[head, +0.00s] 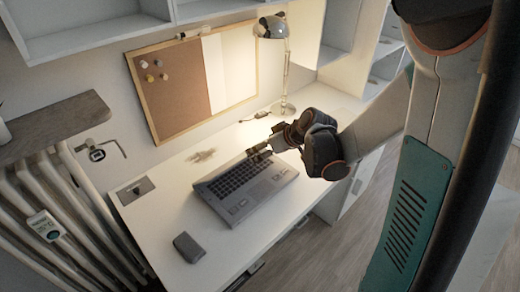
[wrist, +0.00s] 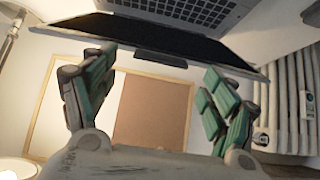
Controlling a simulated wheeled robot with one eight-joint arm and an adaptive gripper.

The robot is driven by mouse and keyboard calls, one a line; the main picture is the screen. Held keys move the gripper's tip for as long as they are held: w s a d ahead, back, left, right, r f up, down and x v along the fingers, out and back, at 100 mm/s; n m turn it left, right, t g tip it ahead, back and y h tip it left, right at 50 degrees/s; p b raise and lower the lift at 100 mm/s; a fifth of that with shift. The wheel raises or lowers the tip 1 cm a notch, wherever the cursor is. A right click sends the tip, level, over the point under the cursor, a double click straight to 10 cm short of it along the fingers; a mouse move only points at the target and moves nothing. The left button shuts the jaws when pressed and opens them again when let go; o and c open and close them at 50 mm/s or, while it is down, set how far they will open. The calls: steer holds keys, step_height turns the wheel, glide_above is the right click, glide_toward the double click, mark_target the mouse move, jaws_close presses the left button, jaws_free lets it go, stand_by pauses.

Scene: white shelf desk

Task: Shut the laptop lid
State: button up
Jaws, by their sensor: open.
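The grey laptop (head: 262,196) lies on the white desk with its dark keyboard facing up. In the wrist view its keyboard deck (wrist: 190,12) is at the top, and the lid (wrist: 130,38) shows as a dark slanting band below it, so the laptop is open. The lid's exact angle is hard to tell, and it is hardly visible in the head view. My gripper (head: 257,153) is at the laptop's back edge, near the far right corner. In the wrist view my gripper (wrist: 160,62) has its fingers spread apart near the lid's edge, with nothing held; contact is unclear.
A desk lamp (head: 272,28) stands behind my gripper. A corkboard (head: 172,92) hangs on the wall behind the desk. A small dark grey object (head: 188,247) lies left of the laptop. A radiator (head: 58,215) is at the left.

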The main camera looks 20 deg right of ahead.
steer(key=v, duration=0.8)
steer(key=c, duration=0.4)
steer(key=w+a+r+p, duration=0.1)
steer(key=w+p, duration=0.1)
steer(key=w+r+g+p, duration=0.1)
steer(key=w+r+p, duration=0.1)
steer(key=w+a+r+g+p, duration=0.1)
steer(key=w+r+p, duration=0.1)
steer(key=p, duration=0.1)
steer(key=shift+w+a+r+h, duration=0.15)
steer(key=shift+w+a+h, duration=0.1)
steer(key=shift+a+h, duration=0.05)
jaws_close()
steer(key=b+x, duration=0.2)
steer(key=x, duration=0.8)
steer(key=shift+w+a+b, duration=0.15)
steer(key=shift+w+b, duration=0.1)
steer(key=shift+b, duration=0.1)
steer(key=shift+s+d+f+b, duration=0.3)
steer(key=shift+s+f, duration=0.35)
steer(key=shift+f, duration=0.1)
steer(key=shift+s+d+f+b, duration=0.25)
steer(key=shift+s+f, duration=0.4)
steer(key=shift+f, duration=0.1)
